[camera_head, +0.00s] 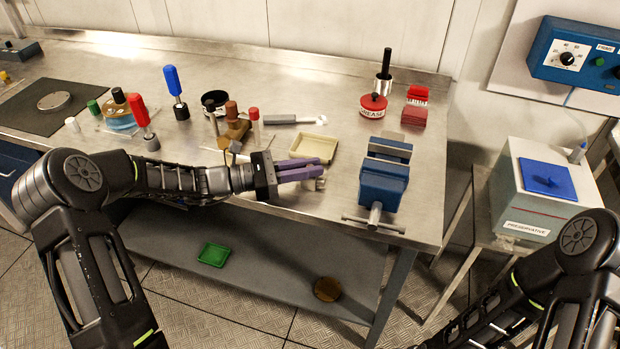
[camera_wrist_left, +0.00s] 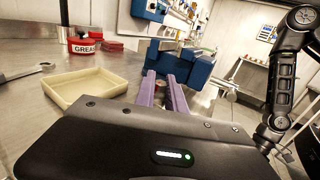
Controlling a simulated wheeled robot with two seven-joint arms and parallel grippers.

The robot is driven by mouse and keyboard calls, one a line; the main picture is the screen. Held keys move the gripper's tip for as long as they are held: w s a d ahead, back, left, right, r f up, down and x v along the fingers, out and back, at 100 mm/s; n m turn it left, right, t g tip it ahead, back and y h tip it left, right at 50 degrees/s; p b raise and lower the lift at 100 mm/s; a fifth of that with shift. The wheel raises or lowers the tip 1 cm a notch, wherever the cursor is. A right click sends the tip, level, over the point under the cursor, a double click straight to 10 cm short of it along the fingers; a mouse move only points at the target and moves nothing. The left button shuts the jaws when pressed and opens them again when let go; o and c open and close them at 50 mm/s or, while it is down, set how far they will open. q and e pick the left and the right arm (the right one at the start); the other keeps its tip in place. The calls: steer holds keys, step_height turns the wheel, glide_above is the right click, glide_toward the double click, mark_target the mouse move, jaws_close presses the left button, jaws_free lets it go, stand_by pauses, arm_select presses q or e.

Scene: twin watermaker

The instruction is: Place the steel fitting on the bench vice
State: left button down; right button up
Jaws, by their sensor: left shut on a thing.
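My left gripper (camera_head: 320,169) has purple fingers and is shut on the small steel fitting (camera_head: 320,184), which shows only partly at the fingertips. In the left wrist view the fitting (camera_wrist_left: 162,84) shows as a small piece between the fingers. The blue bench vice (camera_head: 383,185) stands at the bench's front right, a short way right of the fingertips. In the left wrist view the vice (camera_wrist_left: 197,70) is straight ahead, beyond the fingers. I cannot tell the exact gap. My right arm enters at the lower right, but its gripper is out of view.
A cream tray (camera_head: 313,147) lies just behind the left fingers. A red grease tin (camera_head: 373,105) and red blocks (camera_head: 413,115) stand behind the vice. A preservative tank (camera_head: 540,190) stands right of the bench. Bottles and tools crowd the bench's left half.

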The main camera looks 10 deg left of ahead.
arm_select(q)
steer(key=shift+r, duration=0.1)
step_height(320, 180, up, 10)
steer(key=shift+f+b, duration=0.1)
steer(key=shift+b, duration=0.35)
arm_select(e)
steer(key=shift+f, duration=0.45)
